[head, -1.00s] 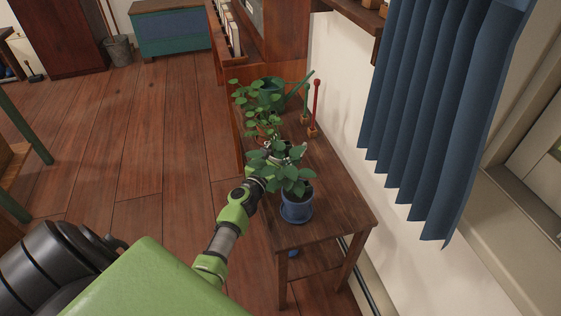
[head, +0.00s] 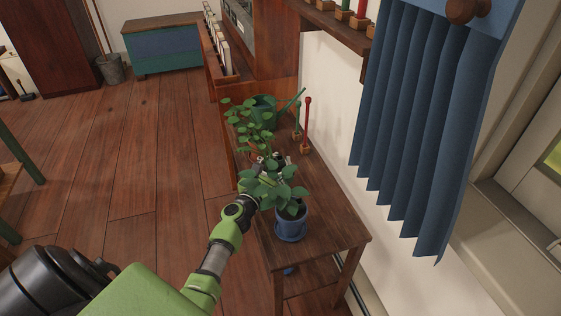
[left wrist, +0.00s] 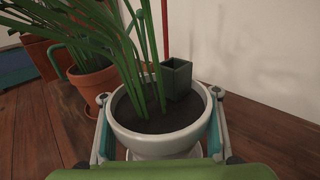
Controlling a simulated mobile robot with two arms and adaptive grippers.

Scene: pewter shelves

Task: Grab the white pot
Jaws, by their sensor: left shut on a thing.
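The white pot (left wrist: 160,143) fills the middle of the left wrist view, with dark soil and long green stems. My left gripper (left wrist: 160,98) has one finger on each side of it and is shut on it. In the head view my left gripper (head: 268,165) is over the wooden table (head: 335,230), behind the leaves of the blue pot's plant. Those leaves and the gripper hide the white pot there. My right gripper is not in view.
A blue pot (head: 291,229) with a leafy plant stands at the table's near end. A terracotta pot (left wrist: 93,88) is beyond the white pot. A green watering can (head: 264,107) and a red stick (head: 307,122) stand farther back. A wall and blue curtain (head: 420,130) bound the right.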

